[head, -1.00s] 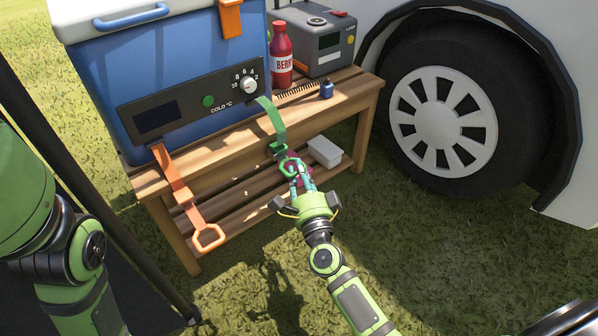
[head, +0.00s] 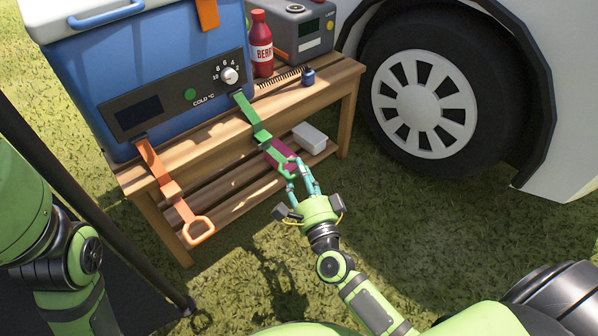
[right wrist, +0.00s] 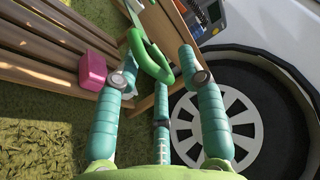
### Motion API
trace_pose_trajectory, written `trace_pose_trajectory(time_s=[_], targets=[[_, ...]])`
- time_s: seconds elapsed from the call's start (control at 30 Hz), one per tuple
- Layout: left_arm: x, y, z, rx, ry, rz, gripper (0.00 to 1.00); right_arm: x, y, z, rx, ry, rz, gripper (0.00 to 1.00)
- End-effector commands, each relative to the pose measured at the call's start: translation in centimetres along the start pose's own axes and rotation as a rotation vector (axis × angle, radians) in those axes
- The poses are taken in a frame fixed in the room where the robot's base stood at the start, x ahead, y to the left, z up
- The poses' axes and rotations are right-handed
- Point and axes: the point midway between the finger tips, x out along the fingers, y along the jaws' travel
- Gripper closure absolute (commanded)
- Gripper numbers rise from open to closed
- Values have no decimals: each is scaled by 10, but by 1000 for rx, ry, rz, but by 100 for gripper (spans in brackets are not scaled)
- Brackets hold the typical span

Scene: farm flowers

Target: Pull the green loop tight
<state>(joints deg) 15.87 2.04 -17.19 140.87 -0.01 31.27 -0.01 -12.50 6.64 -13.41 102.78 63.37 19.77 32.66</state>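The green strap (head: 250,117) comes out of the front of the blue cooler (head: 95,65) and runs in a nearly straight slant down to the right. Its end is the green loop (head: 288,170). My right gripper (head: 301,172) is at this loop, in front of the bench. In the right wrist view, the green loop (right wrist: 150,57) sits between the teal fingertips, which close around it and seem to touch it. My left arm shows at the left edge, but its gripper is out of view.
An orange strap with a loop (head: 198,230) hangs left on the wooden bench (head: 190,157). A pink box (right wrist: 92,70) and white box (head: 310,138) are on the lower shelf. A red bottle (head: 261,45) stands on top. The van's wheel (head: 425,100) is at right.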

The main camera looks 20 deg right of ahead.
Motion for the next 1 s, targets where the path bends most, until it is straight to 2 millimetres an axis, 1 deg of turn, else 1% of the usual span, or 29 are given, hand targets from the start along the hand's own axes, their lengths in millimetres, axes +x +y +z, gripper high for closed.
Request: trace_pose_trajectory(time_s=[0.27, 0.37, 0.47, 0.7, 0.8, 0.9, 1.0], targets=[[1, 0, -1, 0, 4, 0, 100, 0, 0, -1, 2, 1, 1, 58], [1, 0, -1, 0, 4, 0, 100, -6, 1, -1, 0, 1, 3, 58], [1, 0, -1, 0, 4, 0, 100, -21, 2, -1, 0, 0, 5, 58], [1, 0, -1, 0, 3, 0, 100, -73, 1, -1, 0, -1, 5, 58], [1, 0, -1, 0, 3, 0, 100, -92, 1, -1, 0, 0, 5, 58], [1, 0, -1, 0, 3, 0, 100, -106, 1, -1, 0, 0, 3, 58], [1, 0, -1, 0, 2, 0, 100, -115, 0, -1, 1, 1, 2, 58]])
